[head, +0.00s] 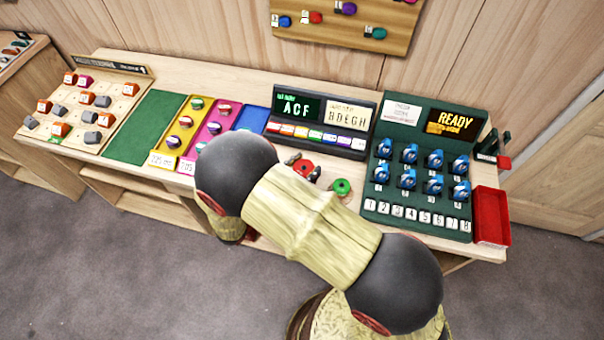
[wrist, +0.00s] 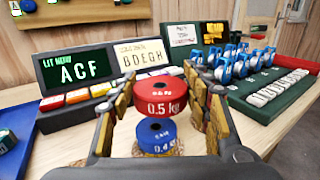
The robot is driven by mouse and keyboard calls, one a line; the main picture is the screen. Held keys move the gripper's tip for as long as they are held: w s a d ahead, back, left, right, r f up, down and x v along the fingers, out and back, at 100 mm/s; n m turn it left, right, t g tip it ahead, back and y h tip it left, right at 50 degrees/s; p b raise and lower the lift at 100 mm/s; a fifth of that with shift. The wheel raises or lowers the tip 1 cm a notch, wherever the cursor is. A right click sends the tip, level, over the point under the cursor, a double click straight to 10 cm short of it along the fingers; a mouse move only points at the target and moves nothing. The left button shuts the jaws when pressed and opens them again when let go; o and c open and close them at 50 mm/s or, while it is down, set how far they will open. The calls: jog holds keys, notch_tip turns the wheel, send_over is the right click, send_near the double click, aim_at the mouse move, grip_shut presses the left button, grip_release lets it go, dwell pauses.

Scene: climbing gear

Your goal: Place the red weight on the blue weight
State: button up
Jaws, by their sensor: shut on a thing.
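The red weight (wrist: 160,97), a disc marked 0.5 kg, is between the fingers of my gripper (wrist: 158,88) in the wrist view. My gripper is shut on it, and it looks level. The blue weight (wrist: 156,134) shows below the red one, nearly in line with it. Part of its top face is visible, so the two look apart. The red weight also shows in the head view (head: 303,168), in front of the lit display. In the head view my arm hides most of my gripper, and I cannot make out the blue weight.
A green weight (head: 342,186) lies on the table to the right. Behind are the display box (head: 320,122) and its row of coloured keys. A dark green board (head: 418,195) with blue devices and a red tray (head: 491,216) stand at the right.

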jog(key=shift+w+a+f, duration=0.1)
jog(key=shift+w+f, duration=0.2)
jog(key=shift+f, duration=0.05)
jog(key=shift+w+a+f+b, duration=0.15)
jog(key=shift+f+b, duration=0.55)
jog(key=shift+f, duration=1)
jog(key=shift+f, duration=0.15)
jog(key=o, duration=1.6)
jog(key=shift+o, duration=0.2)
